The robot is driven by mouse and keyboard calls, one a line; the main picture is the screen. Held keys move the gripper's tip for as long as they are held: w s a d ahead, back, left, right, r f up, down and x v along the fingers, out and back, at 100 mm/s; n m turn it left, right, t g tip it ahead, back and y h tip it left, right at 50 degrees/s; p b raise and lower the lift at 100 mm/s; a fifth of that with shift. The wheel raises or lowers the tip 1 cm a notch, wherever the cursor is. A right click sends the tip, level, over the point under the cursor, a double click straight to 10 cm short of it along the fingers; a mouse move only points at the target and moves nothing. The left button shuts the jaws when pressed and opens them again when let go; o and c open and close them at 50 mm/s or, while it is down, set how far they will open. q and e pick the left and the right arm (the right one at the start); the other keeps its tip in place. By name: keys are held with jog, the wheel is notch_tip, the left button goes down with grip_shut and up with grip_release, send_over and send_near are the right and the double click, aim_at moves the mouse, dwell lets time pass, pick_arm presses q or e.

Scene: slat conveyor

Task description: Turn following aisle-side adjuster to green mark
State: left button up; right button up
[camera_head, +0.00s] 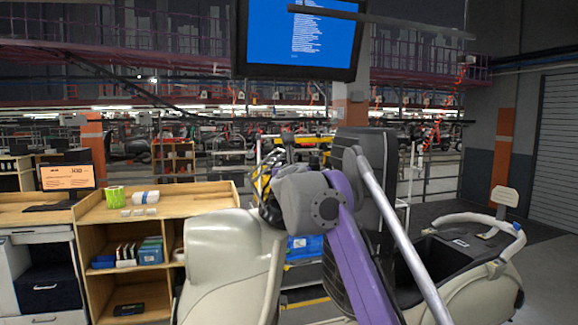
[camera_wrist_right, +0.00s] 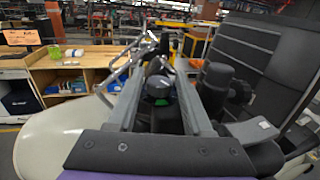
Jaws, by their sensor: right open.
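A dark round adjuster knob (camera_wrist_right: 159,87) shows in the right wrist view, with a small green patch (camera_wrist_right: 162,102) just below its cap. My right gripper (camera_wrist_right: 160,76) has its two grey fingers apart, one on each side of the knob. I cannot tell whether either finger touches it. In the head view my purple right arm rises from the bottom to a grey wrist (camera_head: 308,200), which hides the fingers and the knob. My left gripper is not in view.
A pale scooter body (camera_head: 228,258) stands close at the left of my wrist. A dark panel (camera_head: 362,165) is behind my arm, and another scooter (camera_head: 480,285) is at right. A wooden shelf unit (camera_head: 160,212) and a hanging screen (camera_head: 300,40) are farther back.

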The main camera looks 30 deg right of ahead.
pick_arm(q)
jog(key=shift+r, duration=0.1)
pick_arm(e)
jog(key=shift+w+d, duration=0.2)
jog(key=shift+w, duration=0.25)
grip_shut()
